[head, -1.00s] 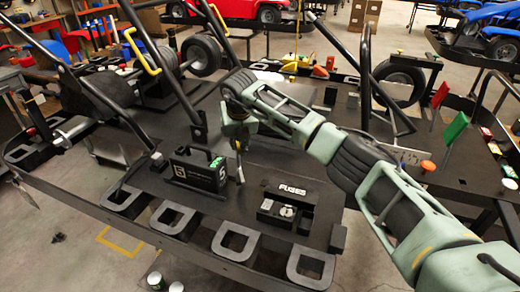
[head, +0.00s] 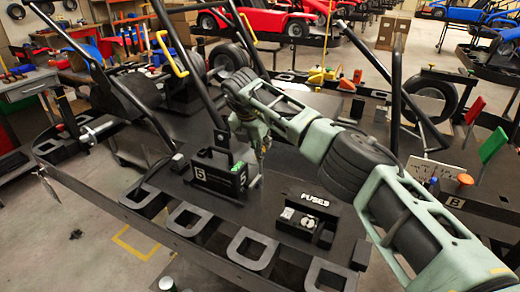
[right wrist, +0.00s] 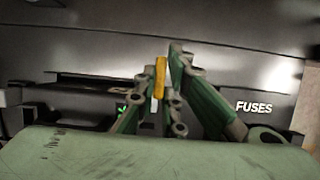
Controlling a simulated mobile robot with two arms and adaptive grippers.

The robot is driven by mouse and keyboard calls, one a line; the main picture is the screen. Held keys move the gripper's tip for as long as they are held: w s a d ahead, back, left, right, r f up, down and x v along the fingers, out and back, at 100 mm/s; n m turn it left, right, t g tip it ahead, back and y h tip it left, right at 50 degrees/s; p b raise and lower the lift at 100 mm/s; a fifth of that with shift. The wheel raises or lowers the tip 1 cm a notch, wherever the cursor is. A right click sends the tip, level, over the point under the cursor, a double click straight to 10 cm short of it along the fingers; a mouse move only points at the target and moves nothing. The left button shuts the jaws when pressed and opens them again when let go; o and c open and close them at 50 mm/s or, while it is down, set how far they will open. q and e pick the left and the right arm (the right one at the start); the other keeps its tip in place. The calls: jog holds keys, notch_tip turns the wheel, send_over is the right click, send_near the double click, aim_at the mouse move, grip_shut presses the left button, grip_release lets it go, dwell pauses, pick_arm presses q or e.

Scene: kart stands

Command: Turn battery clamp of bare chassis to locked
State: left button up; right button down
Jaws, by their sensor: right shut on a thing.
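The bare chassis is a dark flat frame (head: 150,208) with black tubes. A black battery box marked 5 (head: 212,180) stands upright on its deck. My right gripper (head: 261,146) reaches down at the right side of this box. In the right wrist view its green-grey fingers (right wrist: 166,88) are closed around an upright yellow-orange lever (right wrist: 160,77), which looks like the battery clamp. The lever's base is hidden by the fingers, and I cannot read its locked or unlocked position. My left gripper is not in view.
A fuse box marked FUSES (head: 310,222) sits right of the battery. Black tubes (head: 190,75) rise behind the gripper. A red flag (head: 474,110) and a green flag (head: 492,145) stand at the right. Open floor (head: 75,265) lies at the front left.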

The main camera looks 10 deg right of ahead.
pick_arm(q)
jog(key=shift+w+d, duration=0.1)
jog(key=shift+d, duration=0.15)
pick_arm(e)
jog(key=shift+r, duration=0.15)
jog(key=c, duration=1.8)
grip_release()
jog(key=shift+c, duration=0.2)
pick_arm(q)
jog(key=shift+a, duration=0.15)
pick_arm(e)
jog(key=v, duration=1.1)
jog(key=shift+r, duration=0.35)
jog(key=shift+s+a, duration=0.1)
jog(key=shift+a, duration=0.05)
